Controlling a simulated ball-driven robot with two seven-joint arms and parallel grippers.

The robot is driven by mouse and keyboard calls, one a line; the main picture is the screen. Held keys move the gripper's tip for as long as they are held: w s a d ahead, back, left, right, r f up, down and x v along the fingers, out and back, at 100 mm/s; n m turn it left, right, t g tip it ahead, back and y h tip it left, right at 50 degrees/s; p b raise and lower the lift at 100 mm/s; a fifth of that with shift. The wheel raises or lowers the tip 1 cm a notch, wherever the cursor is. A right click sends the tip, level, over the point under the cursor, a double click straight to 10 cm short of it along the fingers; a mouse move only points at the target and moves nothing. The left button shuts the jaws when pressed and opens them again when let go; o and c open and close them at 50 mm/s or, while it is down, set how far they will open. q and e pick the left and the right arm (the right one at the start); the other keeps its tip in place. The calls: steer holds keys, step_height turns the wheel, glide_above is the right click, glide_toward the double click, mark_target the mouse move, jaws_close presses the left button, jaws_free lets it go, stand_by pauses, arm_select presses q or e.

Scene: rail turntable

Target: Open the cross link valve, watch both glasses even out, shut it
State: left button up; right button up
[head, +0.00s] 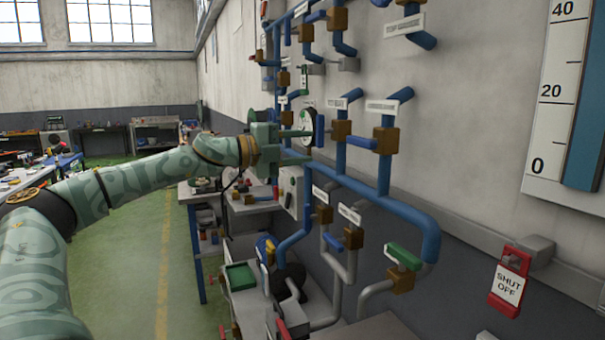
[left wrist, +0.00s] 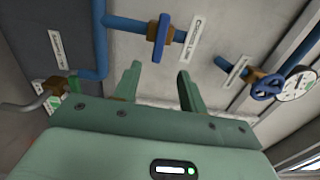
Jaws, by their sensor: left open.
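In the left wrist view, a blue lever (left wrist: 162,38) on a brass valve body (left wrist: 181,37) sits beyond the fingertips. A white label (left wrist: 192,40) beside it seems to read Cross Link. The lever stands across its blue pipe. My left gripper (head: 306,147) is open and empty, close to the wall piping in the head view; its fingers (left wrist: 159,78) are apart from the lever. A white scale (head: 556,95) marked 0, 20 and 40 stands at the right beside a blue column (head: 588,110). A second glass is not visible. My right gripper is not in view.
Several other brass valves with blue levers line the blue wall pipes (head: 400,207). A green-handled valve (head: 402,257) and a red SHUT OFF tag (head: 509,283) are lower right. A round-handled valve (left wrist: 267,85) and gauge (left wrist: 297,87) are right of the fingers. The green floor (head: 140,270) is open.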

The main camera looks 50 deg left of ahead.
arm_select(q)
steer(key=shift+s+d+f+b, duration=0.1)
steer(key=shift+s+b, duration=0.05)
steer(key=shift+b, duration=0.5)
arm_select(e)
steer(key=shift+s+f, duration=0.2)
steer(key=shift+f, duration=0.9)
